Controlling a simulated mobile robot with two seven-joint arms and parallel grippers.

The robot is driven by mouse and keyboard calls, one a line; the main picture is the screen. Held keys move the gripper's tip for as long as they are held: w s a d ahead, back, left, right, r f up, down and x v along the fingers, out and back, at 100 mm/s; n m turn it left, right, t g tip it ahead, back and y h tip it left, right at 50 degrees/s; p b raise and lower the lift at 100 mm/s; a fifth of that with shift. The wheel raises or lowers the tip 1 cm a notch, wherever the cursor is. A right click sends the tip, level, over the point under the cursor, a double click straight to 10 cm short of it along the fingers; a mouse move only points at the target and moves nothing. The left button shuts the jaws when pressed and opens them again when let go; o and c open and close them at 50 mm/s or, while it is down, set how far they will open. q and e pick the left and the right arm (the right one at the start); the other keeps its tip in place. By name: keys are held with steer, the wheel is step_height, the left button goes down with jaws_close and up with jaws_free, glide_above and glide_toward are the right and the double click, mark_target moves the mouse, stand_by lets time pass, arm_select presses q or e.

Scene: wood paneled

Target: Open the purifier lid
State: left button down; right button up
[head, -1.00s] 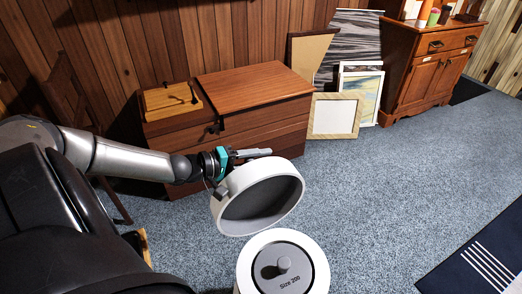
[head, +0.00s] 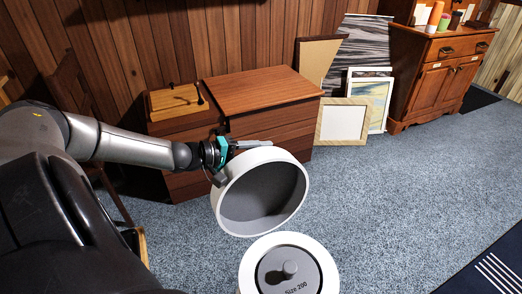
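The purifier (head: 330,258) is a white round body at the bottom middle of the head view, with a grey top face marked "Size 200" and a round knob (head: 289,268). Its lid (head: 295,165), a white ring-shaped cap with a dark grey inside, stands steeply tilted behind the body, its hollow side facing me. Whether lid and body touch is unclear. My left gripper (head: 262,143) is at the lid's upper left rim, its fingers lying behind or along the top edge. Their spacing is not clear, nor whether they grip the rim. My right gripper is not in view.
A low wooden chest (head: 262,88) stands behind the lid against the panelled wall. Picture frames (head: 344,122) lean to its right, and a wooden cabinet (head: 442,85) stands at the far right. Blue-grey carpet (head: 400,190) is free to the right, with a dark striped rug (head: 490,262) at the corner.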

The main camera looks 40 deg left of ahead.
arm_select(q)
steer(key=shift+s+a+f, duration=0.1)
steer(key=shift+f, duration=0.2)
steer(key=c, duration=0.5)
jaws_free()
steer(key=shift+r, duration=0.15)
